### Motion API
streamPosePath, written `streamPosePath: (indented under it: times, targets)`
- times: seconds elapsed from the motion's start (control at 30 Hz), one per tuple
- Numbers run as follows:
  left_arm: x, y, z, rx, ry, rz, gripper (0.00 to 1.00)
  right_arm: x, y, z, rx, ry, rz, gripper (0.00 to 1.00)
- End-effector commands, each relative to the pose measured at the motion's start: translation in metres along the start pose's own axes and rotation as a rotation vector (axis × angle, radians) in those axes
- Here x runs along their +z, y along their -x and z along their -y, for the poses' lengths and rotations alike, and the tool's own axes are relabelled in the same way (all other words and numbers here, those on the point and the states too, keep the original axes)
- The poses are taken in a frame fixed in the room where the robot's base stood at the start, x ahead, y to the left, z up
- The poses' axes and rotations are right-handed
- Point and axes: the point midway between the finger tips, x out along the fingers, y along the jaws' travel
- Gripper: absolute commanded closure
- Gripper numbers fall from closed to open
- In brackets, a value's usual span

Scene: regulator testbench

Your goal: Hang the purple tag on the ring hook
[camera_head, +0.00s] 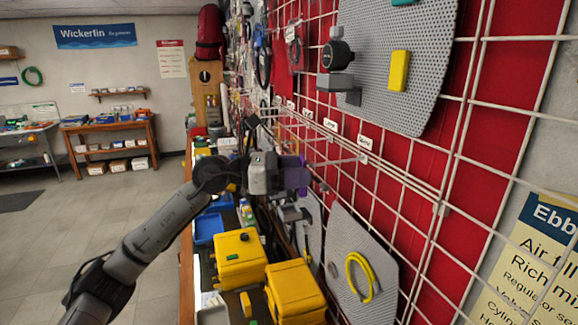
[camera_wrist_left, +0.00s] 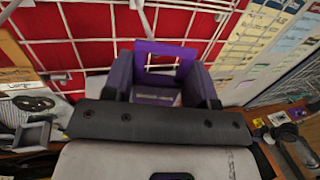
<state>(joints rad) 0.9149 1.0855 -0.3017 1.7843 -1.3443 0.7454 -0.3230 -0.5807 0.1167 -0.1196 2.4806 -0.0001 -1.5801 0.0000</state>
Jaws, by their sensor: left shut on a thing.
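My left gripper (camera_head: 290,172) is raised in front of the wire grid wall, above the bench. It is shut on the purple tag (camera_head: 299,178), which shows as a small purple patch at the gripper's far side. In the left wrist view the tag (camera_wrist_left: 167,47) stands upright between the two fingers of the gripper (camera_wrist_left: 165,88), with a rectangular opening that shows the red wall behind. Thin hooks (camera_head: 342,161) stick out from the grid near the gripper, below small white labels (camera_head: 365,141). I cannot tell which is the ring hook. My right gripper is not in view.
Yellow boxes (camera_head: 295,291) stand on the bench below the gripper. Grey perforated panels (camera_head: 385,55) hang on the grid, and a lower one bears a yellow hose loop (camera_head: 350,271). Cables and packets crowd the farther grid. The floor at left is clear.

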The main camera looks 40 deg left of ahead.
Motion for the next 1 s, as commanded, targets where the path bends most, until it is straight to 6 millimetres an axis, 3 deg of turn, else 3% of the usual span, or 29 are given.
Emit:
streamPosePath:
  times: [0.53, 1.0]
  targets:
    - [0.0, -0.03, -0.008, 0.0, 0.001, 0.001, 0.7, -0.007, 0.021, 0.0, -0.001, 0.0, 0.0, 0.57]
    - [-0.008, -0.041, -0.011, 0.0, 0.0, 0.0, 0.7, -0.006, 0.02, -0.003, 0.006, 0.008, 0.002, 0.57]
